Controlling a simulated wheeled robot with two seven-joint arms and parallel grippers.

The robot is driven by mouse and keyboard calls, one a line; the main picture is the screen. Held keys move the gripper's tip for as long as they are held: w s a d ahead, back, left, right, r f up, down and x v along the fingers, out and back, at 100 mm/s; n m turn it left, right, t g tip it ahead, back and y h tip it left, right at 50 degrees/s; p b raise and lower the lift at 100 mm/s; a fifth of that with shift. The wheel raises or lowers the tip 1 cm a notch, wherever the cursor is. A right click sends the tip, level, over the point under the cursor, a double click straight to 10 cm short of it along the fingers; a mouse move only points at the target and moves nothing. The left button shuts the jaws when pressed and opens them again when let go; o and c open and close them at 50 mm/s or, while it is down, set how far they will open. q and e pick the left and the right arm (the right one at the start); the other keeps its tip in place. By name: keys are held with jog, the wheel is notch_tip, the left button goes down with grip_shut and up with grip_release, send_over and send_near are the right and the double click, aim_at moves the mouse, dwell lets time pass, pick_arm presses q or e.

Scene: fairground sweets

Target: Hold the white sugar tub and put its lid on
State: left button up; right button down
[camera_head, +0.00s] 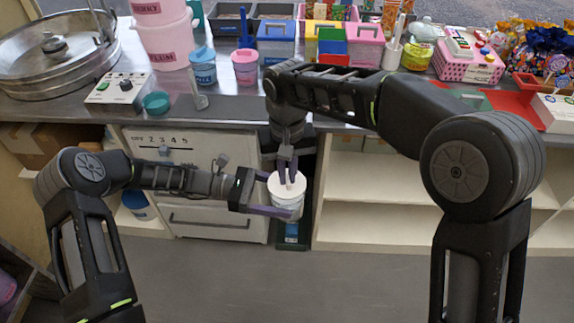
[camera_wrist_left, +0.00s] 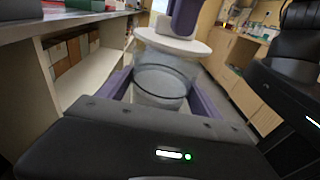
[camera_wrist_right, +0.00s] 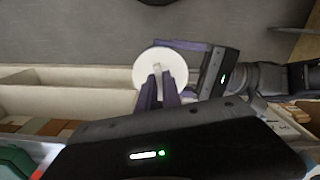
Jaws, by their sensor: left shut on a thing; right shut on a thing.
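The white sugar tub (camera_head: 287,207) is upright in front of the counter, between the purple fingers of my left gripper (camera_head: 282,198), which is shut on its sides. In the left wrist view the tub (camera_wrist_left: 162,82) has a clear-looking upper wall. The white round lid (camera_head: 279,189) is over the tub's mouth. My right gripper (camera_head: 287,177) comes down from above and is shut on the lid's small knob (camera_wrist_right: 157,69). In the left wrist view the lid (camera_wrist_left: 190,46) is at the rim, slightly tilted in the picture. I cannot tell whether it touches all round.
The metal counter (camera_head: 230,107) behind carries a blue-lidded tub (camera_head: 203,68), a pink tub (camera_head: 245,68), a control box (camera_head: 118,90) and several bins. A white drawer unit (camera_head: 205,225) and open shelves (camera_head: 375,225) stand below. The grey floor in front is clear.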

jog(key=shift+f, duration=0.35)
jog(key=shift+f, duration=0.15)
dwell(1.0)
jog(key=c, duration=1)
grip_release()
jog(key=shift+o, duration=0.2)
jog(key=shift+r, duration=3)
jog(key=shift+c, duration=0.3)
grip_shut()
